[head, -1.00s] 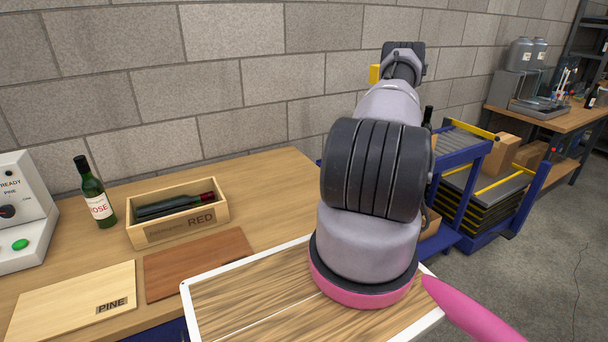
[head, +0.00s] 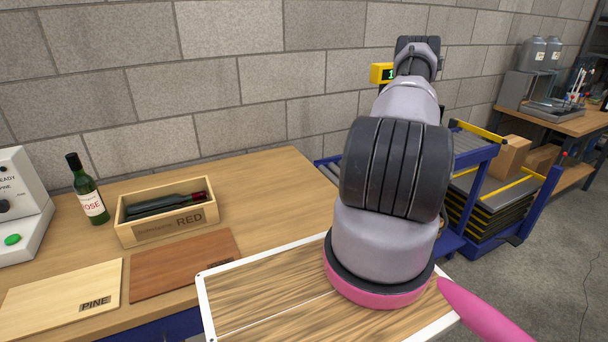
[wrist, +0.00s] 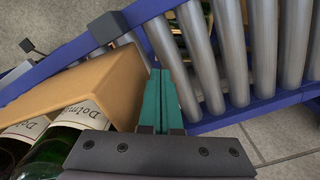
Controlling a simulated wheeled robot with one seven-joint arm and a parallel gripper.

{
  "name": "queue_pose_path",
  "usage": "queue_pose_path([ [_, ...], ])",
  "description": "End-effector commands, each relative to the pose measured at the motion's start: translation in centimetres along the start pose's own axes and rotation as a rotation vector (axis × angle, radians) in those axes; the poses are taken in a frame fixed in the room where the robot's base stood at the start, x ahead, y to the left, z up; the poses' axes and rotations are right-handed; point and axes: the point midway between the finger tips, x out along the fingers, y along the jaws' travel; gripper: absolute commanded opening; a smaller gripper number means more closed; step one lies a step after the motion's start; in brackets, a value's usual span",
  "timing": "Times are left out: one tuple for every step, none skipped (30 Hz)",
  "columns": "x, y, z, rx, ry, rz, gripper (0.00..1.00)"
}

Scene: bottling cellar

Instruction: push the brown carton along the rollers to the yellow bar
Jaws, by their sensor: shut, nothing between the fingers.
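In the wrist view the brown carton (wrist: 98,84) is at the left, with green bottles (wrist: 68,130) with pale labels showing at its near side. My gripper (wrist: 160,88) has its teal fingers closed together beside the carton's right side; I cannot tell whether they touch it. Grey rollers (wrist: 202,60) in a blue frame lie to the right of the fingers. In the head view my arm hides the gripper and most of the conveyor. A yellow bar (head: 479,131) crosses the conveyor's right end there.
A wooden bench (head: 265,175) at left holds a bottle crate (head: 146,232), a rosé bottle (head: 88,192) and boards. A yellow display (head: 382,73) stands behind my arm.

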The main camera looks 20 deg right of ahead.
Motion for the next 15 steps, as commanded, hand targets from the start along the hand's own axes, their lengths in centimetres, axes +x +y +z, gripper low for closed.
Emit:
queue_pose_path([
  [0.0,-0.1,-0.01,-0.001,0.0,0.001,0.0],
  [0.0,-0.15,-0.02,-0.001,0.0,0.001,0.0],
  [0.0,-0.2,-0.02,-0.001,0.0,0.001,0.0],
  [0.0,-0.22,-0.02,-0.001,0.0,0.001,0.0],
  [0.0,-0.22,-0.03,-0.001,0.0,0.001,0.0],
  [0.0,-0.21,-0.03,-0.001,0.0,0.001,0.0],
  [0.0,-0.21,-0.02,-0.001,0.0,0.001,0.0],
  [0.0,-0.21,-0.03,-0.001,0.0,0.001,0.0],
  [0.0,-0.21,-0.03,-0.001,0.0,0.001,0.0],
  [0.0,-0.21,-0.03,-0.001,0.0,0.0,0.0],
  [0.0,-0.19,-0.03,-0.001,0.0,0.001,0.0],
  [0.01,-0.14,-0.06,-0.001,0.0,0.001,0.0],
  [0.02,-0.06,-0.11,-0.001,0.0,0.001,0.0],
  [0.03,0.07,-0.18,0.0,0.0,0.001,0.0],
  [0.04,0.28,-0.31,0.0,0.0,0.001,0.0],
])
